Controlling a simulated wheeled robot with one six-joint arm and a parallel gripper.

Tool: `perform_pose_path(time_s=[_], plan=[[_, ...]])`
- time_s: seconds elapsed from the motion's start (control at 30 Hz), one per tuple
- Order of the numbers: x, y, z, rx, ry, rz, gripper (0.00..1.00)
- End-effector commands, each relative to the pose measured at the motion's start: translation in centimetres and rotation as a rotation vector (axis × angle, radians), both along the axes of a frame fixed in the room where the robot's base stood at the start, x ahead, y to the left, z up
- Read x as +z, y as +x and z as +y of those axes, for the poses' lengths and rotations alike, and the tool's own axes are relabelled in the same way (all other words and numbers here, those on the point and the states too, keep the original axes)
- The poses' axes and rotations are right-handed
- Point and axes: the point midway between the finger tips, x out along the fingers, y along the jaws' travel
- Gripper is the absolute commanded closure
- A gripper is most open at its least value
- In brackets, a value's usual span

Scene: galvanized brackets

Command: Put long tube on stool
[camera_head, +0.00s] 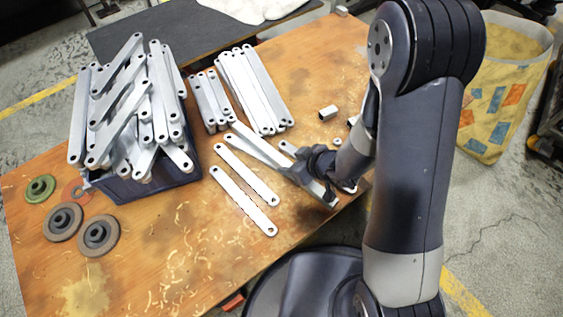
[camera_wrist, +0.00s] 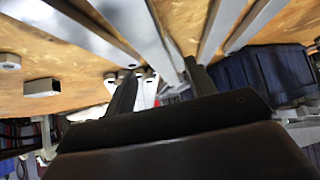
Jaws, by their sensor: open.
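I cannot pick out a long tube or a stool for certain in either view. A short square metal tube (camera_head: 328,113) lies on the wooden table (camera_head: 170,235); a similar hollow block shows in the wrist view (camera_wrist: 42,87). My gripper (camera_head: 318,172) is low over the table's right part, beside flat galvanized brackets (camera_head: 260,147). In the wrist view my gripper (camera_wrist: 160,82) has its two dark fingers apart, with nothing clearly held between them. Part of the table behind my arm is hidden.
A dark blue crate (camera_head: 150,183) overflows with brackets. Two loose brackets (camera_head: 243,200) and bracket rows (camera_head: 252,90) lie nearby. Discs (camera_head: 98,235) are at left. A dark platform (camera_head: 150,40) with white cloth stands behind. A patterned bin (camera_head: 490,100) stands at right.

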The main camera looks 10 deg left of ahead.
Motion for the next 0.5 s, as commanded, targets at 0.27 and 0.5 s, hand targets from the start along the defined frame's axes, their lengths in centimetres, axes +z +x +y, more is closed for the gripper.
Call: perform_pose_path(time_s=[0.27, 0.5], plan=[[-2.6, 1.7, 2.8, 0.002, 0.000, -0.001, 0.47], [-2.7, 1.9, 3.0, 0.001, 0.001, -0.002, 0.47]])
